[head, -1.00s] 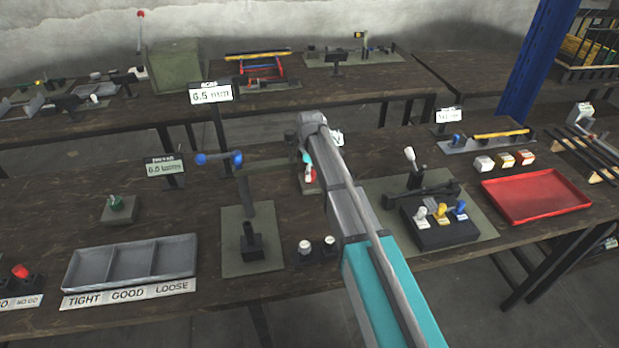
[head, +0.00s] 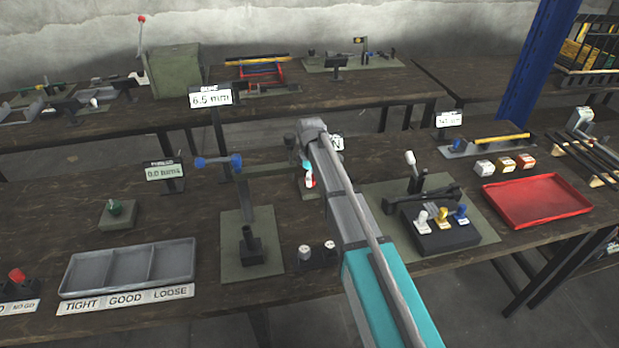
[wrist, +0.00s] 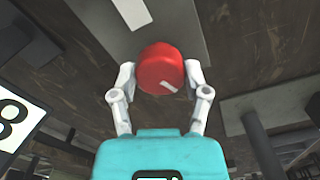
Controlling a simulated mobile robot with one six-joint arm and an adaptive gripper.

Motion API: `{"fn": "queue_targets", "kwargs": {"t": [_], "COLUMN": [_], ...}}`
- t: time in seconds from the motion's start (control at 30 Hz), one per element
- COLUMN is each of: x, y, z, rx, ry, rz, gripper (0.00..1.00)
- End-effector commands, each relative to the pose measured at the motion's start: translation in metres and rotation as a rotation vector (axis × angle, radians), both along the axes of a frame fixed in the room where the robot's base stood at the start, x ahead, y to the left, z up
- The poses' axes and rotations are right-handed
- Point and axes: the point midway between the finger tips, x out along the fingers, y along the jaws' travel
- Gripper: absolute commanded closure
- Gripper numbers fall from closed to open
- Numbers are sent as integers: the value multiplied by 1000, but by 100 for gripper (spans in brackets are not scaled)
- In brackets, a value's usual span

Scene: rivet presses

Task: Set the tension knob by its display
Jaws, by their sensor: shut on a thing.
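The red tension knob (wrist: 160,68) with a white pointer mark shows in the wrist view. My gripper (wrist: 159,76) is shut on it, one finger on each side. In the head view the red knob (head: 310,181) shows beside my arm, with my gripper (head: 308,170) at it, mostly hidden by the arm. A white display (wrist: 16,120) at the wrist view's left edge shows a large 8; the rest is cut off. In the head view a display edge with the letter N (head: 338,143) peeks out behind my arm; its number is hidden.
A lever press (head: 247,250) stands left of my arm, near a grey three-part tray (head: 128,270). On the right are a black block with several coloured toggles (head: 441,237) and a red tray (head: 536,201). A display reading 6.5 mm (head: 211,97) stands at the back.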

Motion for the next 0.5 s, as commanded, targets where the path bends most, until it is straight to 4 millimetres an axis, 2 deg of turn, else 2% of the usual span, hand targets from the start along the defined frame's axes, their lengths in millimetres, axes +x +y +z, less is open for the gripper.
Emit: {"fn": "queue_targets", "kwargs": {"t": [0.27, 0.5], "x": [-1, -2], "y": [0, 0], "z": [0, 0], "rx": [0, 0], "ry": [3, 4], "rz": [-32, -175], "gripper": [87, 87]}}
